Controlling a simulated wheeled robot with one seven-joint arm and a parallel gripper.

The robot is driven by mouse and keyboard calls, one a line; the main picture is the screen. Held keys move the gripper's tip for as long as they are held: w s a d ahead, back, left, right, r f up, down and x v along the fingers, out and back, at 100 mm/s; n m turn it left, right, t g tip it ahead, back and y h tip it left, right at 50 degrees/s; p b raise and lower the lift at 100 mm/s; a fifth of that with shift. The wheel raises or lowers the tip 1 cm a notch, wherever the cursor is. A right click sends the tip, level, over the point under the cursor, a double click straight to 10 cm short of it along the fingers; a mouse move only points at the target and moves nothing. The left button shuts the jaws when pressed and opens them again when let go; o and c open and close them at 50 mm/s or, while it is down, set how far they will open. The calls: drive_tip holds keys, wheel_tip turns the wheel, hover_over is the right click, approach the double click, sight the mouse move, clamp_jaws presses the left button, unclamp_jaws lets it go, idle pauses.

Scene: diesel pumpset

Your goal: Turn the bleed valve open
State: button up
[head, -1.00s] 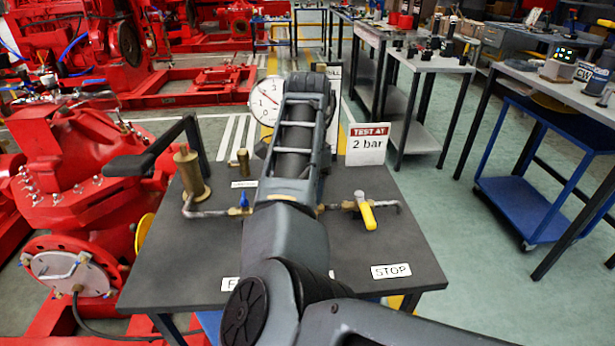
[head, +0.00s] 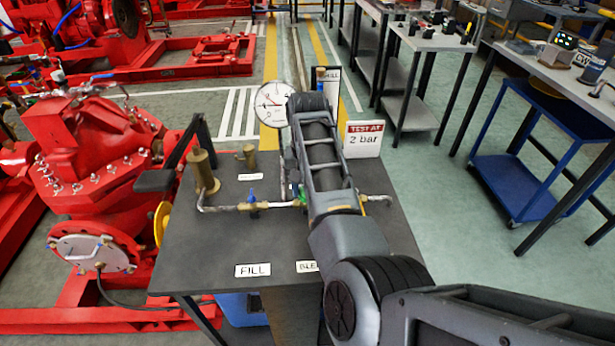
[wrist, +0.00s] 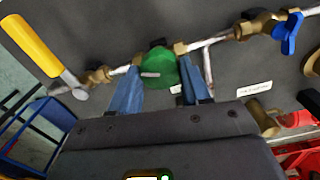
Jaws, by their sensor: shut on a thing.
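The green round knob (wrist: 159,69) with a pale bar mark sits on the pipe run in the wrist view. I take it for the bleed valve; a part-hidden label starting "BLE" (head: 307,267) is on the bench in front of it. My gripper (wrist: 160,66) has its two blue fingers on either side of the knob and is shut on it. In the head view only a sliver of green (head: 301,191) shows beside my arm, and my fingers are hidden. How far the knob is turned I cannot tell.
A blue-handled valve (wrist: 288,34) and a yellow-lever valve (wrist: 32,44) flank the knob. The bench (head: 215,240) also holds a brass cylinder (head: 202,172), a dial gauge (head: 272,104) and a "TEST AT 2 bar" sign (head: 363,139). A red pump (head: 95,150) stands left.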

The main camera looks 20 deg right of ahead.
drive_tip(key=n+p, duration=0.2)
drive_tip(key=n, duration=0.2)
drive_tip(key=shift+r+n, duration=0.15)
drive_tip(key=shift+n, duration=0.25)
drive_tip(key=shift+n+p, duration=0.3)
drive_tip(key=shift+n, duration=1.9)
drive_tip(key=o, duration=1.1)
drive_tip(key=shift+c, duration=0.2)
drive_tip(key=shift+r+b, duration=0.45)
drive_tip(key=shift+r, duration=3.35)
